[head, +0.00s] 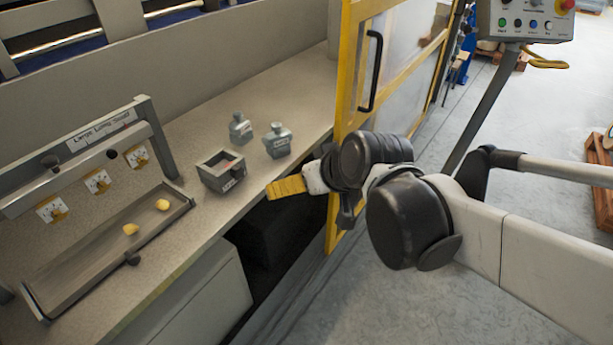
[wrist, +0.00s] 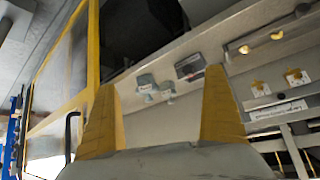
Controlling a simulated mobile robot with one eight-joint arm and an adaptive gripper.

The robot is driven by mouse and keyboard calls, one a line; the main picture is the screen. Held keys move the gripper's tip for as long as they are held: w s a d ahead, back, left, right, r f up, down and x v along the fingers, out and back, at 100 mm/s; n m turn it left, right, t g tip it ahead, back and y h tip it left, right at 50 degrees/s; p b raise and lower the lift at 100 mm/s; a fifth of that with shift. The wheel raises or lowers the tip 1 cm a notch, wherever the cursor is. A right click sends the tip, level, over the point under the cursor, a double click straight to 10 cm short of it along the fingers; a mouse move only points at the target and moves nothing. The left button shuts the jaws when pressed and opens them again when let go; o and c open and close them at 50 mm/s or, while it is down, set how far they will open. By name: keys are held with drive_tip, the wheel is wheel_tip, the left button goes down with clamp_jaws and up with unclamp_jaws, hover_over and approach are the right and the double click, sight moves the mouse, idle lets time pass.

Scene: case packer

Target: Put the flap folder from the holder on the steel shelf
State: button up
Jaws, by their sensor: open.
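My gripper (head: 286,187) has yellow fingers and stands open and empty beside the bench's front edge, near the yellow-framed door. Its fingers are spread apart in the wrist view (wrist: 161,80). A grey metal rack (head: 155,130) with a label strip carries several white plates with yellow parts. A long grey tray (head: 85,265) in front of it holds two small yellow pieces (head: 130,229). An open grey box (head: 222,170) with a label stands on the bench, near two grey block-shaped parts (head: 278,140) (head: 241,129). I cannot tell which is the flap folder, holder or steel shelf.
The beige bench (head: 285,85) is clear behind the grey parts. A yellow-framed door (head: 345,75) with a black handle stands at the bench's right end, close to my arm. A control panel (head: 530,20) is at the upper right. Open floor lies right of the door.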

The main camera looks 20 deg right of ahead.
drive_tip(key=s+d+f+m+g+h, duration=0.1)
drive_tip(key=s+d, duration=0.1)
drive_tip(key=s, duration=0.8)
drive_tip(key=shift+s+f+g+h, duration=0.2)
drive_tip(key=shift+g+h, duration=0.1)
drive_tip(key=shift+h, duration=0.1)
